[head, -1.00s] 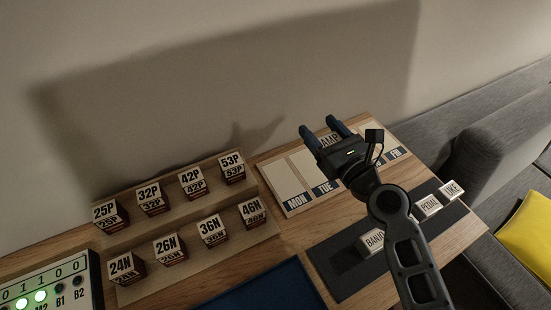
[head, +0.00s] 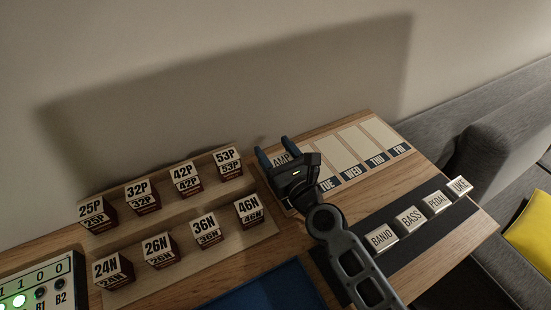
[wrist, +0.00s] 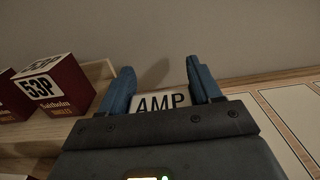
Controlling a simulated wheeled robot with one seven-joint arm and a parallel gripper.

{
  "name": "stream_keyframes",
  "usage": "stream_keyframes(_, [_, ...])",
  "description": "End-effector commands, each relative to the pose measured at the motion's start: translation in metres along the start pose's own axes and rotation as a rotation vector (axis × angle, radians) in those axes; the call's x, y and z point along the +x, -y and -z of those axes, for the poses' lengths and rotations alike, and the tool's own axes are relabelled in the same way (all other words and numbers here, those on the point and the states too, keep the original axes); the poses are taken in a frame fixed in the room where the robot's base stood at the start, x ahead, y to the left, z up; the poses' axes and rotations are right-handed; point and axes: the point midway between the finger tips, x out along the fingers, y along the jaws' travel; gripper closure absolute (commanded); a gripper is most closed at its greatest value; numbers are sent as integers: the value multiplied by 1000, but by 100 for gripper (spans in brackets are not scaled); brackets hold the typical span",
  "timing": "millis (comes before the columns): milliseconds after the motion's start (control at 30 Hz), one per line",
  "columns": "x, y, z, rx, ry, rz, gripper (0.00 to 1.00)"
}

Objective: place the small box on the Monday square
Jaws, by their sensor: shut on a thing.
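My gripper (head: 277,156) is shut on the small white box labelled AMP (head: 282,160). In the wrist view the AMP box (wrist: 160,101) sits between the two blue fingers. My gripper is over the left end of the weekday board (head: 346,142), at its Monday column. It hides the MON label and most of that square. The TUE, WED, THU and FRI squares show bare to the right. I cannot tell whether the box touches the board.
A stepped rack with several string boxes, such as 53P (head: 228,160), stands close left of my gripper. A dark strip (head: 352,250) on the right holds the BANJO (head: 381,238), BASS, PEDAL and UKE blocks. A blue mat (head: 268,290) lies in front.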

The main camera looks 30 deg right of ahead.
Motion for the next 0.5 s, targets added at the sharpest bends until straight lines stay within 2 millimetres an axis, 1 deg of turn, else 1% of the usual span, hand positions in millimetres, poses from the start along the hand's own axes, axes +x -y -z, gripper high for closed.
stream_keyframes(33, [0, 0, 8, 0, 1, 0, 68])
stream_keyframes(333, [0, 0, 7, 0, 1, 0, 68])
stream_keyframes(467, [0, 0, 11, 0, 1, 0, 68])
stream_keyframes(500, [0, 0, 11, 0, 0, 0, 35])
